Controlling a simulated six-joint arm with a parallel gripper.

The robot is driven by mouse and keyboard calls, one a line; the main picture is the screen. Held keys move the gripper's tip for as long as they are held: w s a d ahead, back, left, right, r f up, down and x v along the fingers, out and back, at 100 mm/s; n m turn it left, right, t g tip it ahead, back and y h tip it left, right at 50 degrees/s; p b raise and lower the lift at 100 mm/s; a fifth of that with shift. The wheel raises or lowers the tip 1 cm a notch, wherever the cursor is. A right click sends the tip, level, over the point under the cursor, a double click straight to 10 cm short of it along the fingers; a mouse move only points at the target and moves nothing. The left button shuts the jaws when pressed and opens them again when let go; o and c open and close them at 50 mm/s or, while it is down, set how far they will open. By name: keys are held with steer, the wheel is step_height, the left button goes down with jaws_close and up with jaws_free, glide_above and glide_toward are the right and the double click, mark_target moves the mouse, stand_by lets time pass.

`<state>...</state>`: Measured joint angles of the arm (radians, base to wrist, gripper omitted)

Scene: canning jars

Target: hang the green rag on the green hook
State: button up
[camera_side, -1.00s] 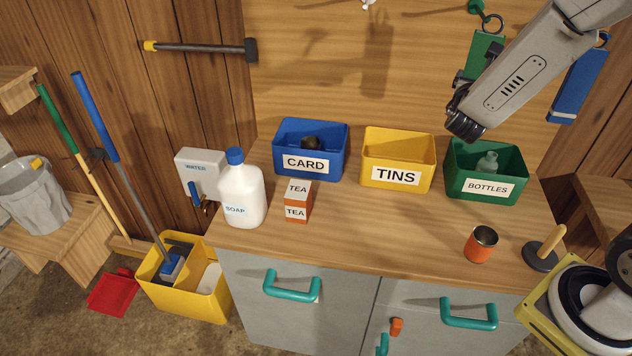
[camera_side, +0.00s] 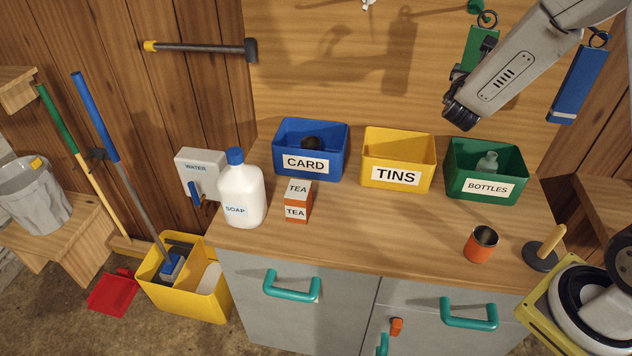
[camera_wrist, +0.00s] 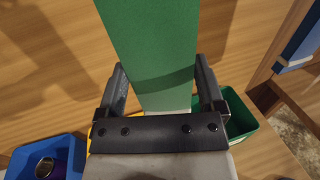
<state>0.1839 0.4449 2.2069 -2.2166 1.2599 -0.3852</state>
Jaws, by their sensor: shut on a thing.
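The green rag (camera_side: 479,48) is a flat green strip with a dark ring (camera_side: 487,19) at its top. My gripper (camera_side: 473,60) is shut on it in front of the back board. In the wrist view the green rag (camera_wrist: 150,45) runs up between my gripper's fingers (camera_wrist: 160,85). The green hook (camera_side: 475,6) shows at the top edge of the side view, just above and left of the ring. They look very close or overlapping, but I cannot tell whether the ring is around the hook. The wrist view does not show the ring or hook.
A blue rag (camera_side: 577,85) hangs by a ring to the right. Below stand the blue CARD bin (camera_side: 318,136), yellow TINS bin (camera_side: 397,177) and green BOTTLES bin (camera_side: 484,189). An orange tin (camera_side: 480,246) stands in front. A white hook (camera_side: 368,4) shows at the top.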

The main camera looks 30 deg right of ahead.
steer(key=shift+w+d, duration=0.4)
steer(key=shift+d, duration=0.05)
steer(key=shift+w+d+f, duration=0.4)
steer(key=shift+d+f, duration=0.05)
steer(key=shift+f, duration=0.1)
stand_by(0.4)
steer(key=o, duration=1.1)
steer(key=shift+a, duration=0.1)
steer(key=v, duration=0.7)
steer(key=shift+s+a, duration=0.2)
steer(key=shift+a, duration=0.05)
